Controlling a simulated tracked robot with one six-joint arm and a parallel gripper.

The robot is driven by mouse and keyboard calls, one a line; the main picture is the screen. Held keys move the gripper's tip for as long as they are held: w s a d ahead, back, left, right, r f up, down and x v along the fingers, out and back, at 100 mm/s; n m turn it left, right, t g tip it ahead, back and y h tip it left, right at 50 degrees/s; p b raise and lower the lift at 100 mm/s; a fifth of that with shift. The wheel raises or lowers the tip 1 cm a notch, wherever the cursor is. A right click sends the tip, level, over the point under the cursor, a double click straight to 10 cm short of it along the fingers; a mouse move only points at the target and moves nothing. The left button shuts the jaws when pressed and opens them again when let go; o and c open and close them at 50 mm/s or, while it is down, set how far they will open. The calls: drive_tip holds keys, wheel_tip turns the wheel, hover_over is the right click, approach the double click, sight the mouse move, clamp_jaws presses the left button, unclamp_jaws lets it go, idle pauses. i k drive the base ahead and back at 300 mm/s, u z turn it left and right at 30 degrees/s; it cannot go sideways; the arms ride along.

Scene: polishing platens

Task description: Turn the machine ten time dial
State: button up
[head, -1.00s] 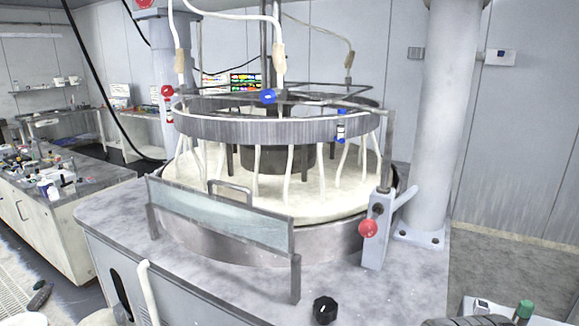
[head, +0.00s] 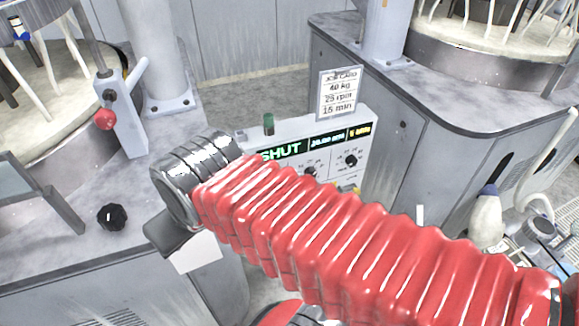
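A light grey control box (head: 372,128) stands beyond my arm in the head view. Its display (head: 318,140) shows green "SHUT", a smaller rpm reading and a yellow reading at the right that is too small to read surely. Two black dials show below it: one at the left (head: 310,172), partly behind my arm, and one at the right (head: 351,160), below the yellow reading. I cannot read which is the time dial, nor a machine number. My gripper (head: 170,234) shows only as a dark grey part below the wrist; its fingers cannot be made out.
A job card (head: 339,92) above the box reads 40 kg, 25 rpm, 15 min. A green button (head: 268,124) tops the box. At left are a polishing machine's black knob (head: 112,217) and red-balled lever (head: 105,119). Another machine (head: 480,90) stands at right.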

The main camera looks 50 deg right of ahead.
sight(351, 160)
drive_tip(key=z, duration=2.15)
